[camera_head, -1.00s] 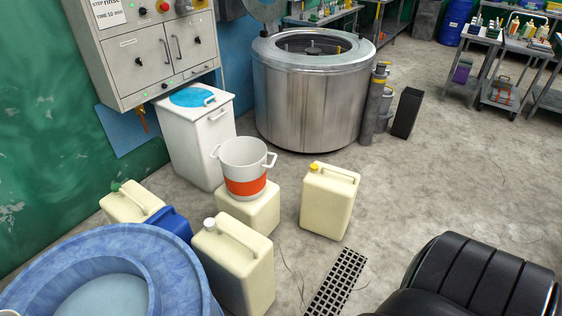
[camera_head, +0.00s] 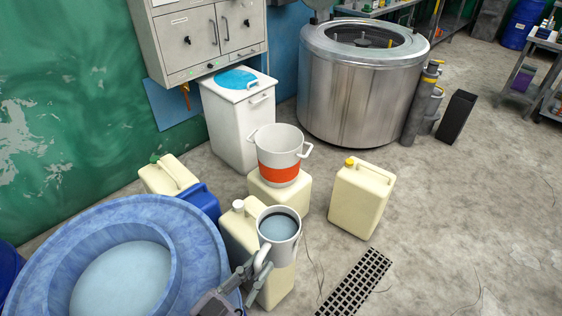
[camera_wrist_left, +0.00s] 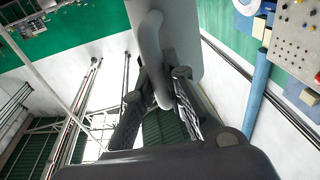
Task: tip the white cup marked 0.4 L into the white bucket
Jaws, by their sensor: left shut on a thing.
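The white cup (camera_head: 288,252) holds pale blue-grey liquid and looks about upright; its 0.4 L mark cannot be read. My left gripper (camera_head: 256,268) is shut on the cup's handle, which shows between its fingers in the left wrist view, with the cup (camera_wrist_left: 178,35) beside it. The white bucket (camera_head: 279,145) has an orange-red band and two side handles. It stands upright on a cream block-like container (camera_head: 262,196), beyond the cup in the head view. The cup is apart from the bucket. My right gripper is not in view.
A blue tub (camera_head: 185,235) of pale liquid is at lower left. Cream canisters (camera_head: 362,198) stand around the bucket, one (camera_head: 238,232) behind the cup. A white bin (camera_head: 232,125) and steel drum (camera_head: 360,90) are farther back.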

